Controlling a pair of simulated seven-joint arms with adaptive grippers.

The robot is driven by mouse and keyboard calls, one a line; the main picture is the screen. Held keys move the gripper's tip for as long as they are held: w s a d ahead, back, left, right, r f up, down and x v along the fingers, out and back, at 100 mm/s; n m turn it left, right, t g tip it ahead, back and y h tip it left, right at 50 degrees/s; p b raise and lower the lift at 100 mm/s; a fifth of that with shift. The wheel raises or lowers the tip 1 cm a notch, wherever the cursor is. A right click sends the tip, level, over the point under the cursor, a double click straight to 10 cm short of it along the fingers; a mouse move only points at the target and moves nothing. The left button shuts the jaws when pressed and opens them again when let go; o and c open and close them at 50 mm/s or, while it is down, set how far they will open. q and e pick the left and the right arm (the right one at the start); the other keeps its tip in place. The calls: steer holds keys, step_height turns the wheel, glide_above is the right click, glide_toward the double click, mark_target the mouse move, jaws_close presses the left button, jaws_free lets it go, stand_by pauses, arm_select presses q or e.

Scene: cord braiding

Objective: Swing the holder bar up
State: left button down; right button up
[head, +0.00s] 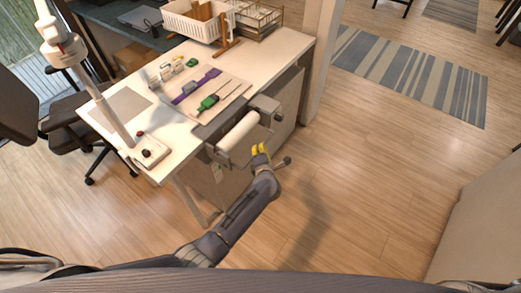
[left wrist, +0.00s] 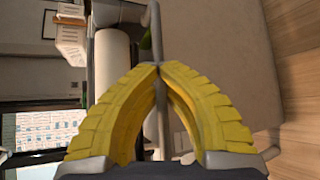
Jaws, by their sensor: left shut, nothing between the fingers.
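My left gripper (head: 260,150), with yellow ribbed fingers, is low beside the table's front edge, by the white roller (head: 238,132). Its fingers also show in the left wrist view (left wrist: 158,68), with the tips together and nothing held. A thin grey bar (left wrist: 157,35), which looks like the holder bar, runs up past the fingertips there. Whether the fingers touch it I cannot tell. In the head view a grey rod with a round knob (head: 284,161) sticks out just right of my gripper. The fingers and wrist hide part of it. My right gripper is not in view.
The wooden floor right of my gripper is clear.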

arm_select(q)
steer(key=shift+w+a+r+n+g+h, duration=0.1)
steer(key=shift+a+r+n+g+h, duration=0.25)
steer(key=shift+n+g, duration=0.2)
steer(key=shift+a+r+n+g+h, duration=0.15)
steer(key=shift+r+n+g+h, duration=0.15)
steer(key=shift+n+g+h, duration=0.15)
steer(key=c, duration=2.2)
jaws_free()
steer(key=c, duration=1.5)
jaws_free()
steer(key=shift+r, duration=0.1)
steer(key=shift+s+d+r, duration=0.15)
steer(key=shift+s+d, duration=0.05)
steer(key=shift+s, duration=0.05)
steer(key=v, duration=1.1)
steer(key=shift+s+a+r, duration=0.1)
steer(key=shift+a+r, duration=0.05)
steer(key=shift+r, duration=0.05)
